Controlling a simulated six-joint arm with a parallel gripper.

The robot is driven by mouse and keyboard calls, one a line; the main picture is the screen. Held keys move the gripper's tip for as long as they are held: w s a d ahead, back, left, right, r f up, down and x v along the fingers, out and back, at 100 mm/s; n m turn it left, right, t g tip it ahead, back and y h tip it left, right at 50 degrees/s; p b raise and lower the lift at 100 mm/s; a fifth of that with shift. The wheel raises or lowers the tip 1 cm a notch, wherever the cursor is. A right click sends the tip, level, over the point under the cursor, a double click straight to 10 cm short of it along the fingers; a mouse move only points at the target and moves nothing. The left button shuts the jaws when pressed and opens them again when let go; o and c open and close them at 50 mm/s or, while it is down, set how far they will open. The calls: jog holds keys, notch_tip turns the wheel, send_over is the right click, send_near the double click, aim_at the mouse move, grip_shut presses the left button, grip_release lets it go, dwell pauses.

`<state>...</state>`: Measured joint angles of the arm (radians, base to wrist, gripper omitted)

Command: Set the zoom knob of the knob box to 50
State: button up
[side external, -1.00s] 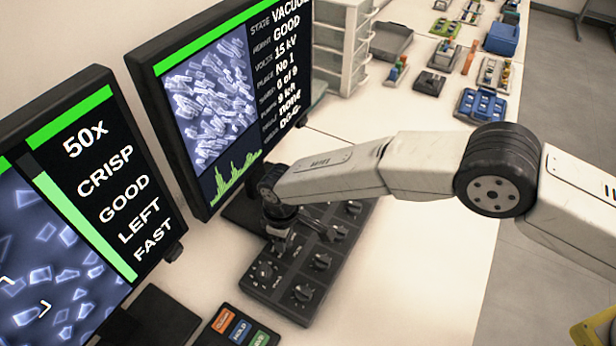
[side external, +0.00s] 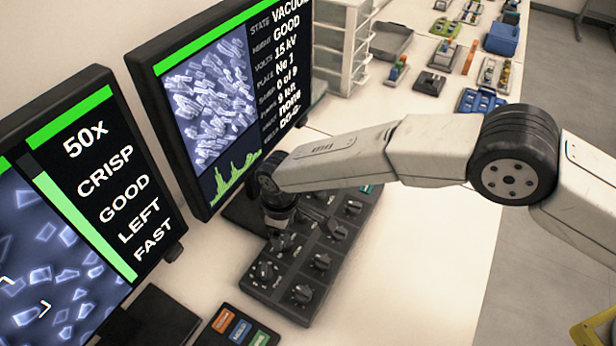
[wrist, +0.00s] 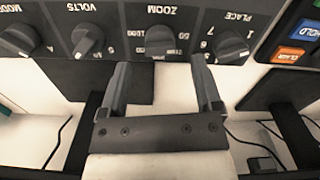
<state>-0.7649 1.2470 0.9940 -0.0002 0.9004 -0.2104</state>
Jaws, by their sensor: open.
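The dark knob box (side external: 277,285) lies on the white bench in front of the monitors. Its zoom knob (wrist: 160,42) shows in the wrist view under the label ZOOM, between the volts knob (wrist: 87,40) and the place knob (wrist: 230,45). My gripper (wrist: 160,66) is open and empty. Its two fingers stand apart on either side of the zoom knob, with the tips near the box's edge; I cannot tell their height above it. In the side view my gripper (side external: 279,228) is over the box's monitor side. The left monitor (side external: 85,140) reads 50x.
The right monitor (side external: 205,105) stands close behind my gripper. A pad with coloured buttons (side external: 238,328) lies at the box's near end. White drawers (side external: 342,45) and small trays stand farther back. The bench right of the box is clear.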

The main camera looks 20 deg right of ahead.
aim_at(285, 238)
jog(key=shift+r, duration=2.3)
jog(key=shift+w+d+r, duration=0.1)
jog(key=shift+d, duration=0.05)
jog(key=w+d+r+m+t, duration=0.1)
jog(key=d+r+m, duration=0.3)
jog(key=d, duration=0.8)
jog(key=d+r+m, duration=0.2)
jog(key=d+r, duration=0.4)
jog(key=d, duration=0.5)
jog(key=s+d+r+m+t, duration=0.1)
jog(key=s+d+m, duration=0.4)
jog(key=s+d, duration=1.1)
jog(key=shift+d+r+t, duration=0.3)
jog(key=shift+d+r, duration=0.15)
jog(key=shift+d, duration=0.55)
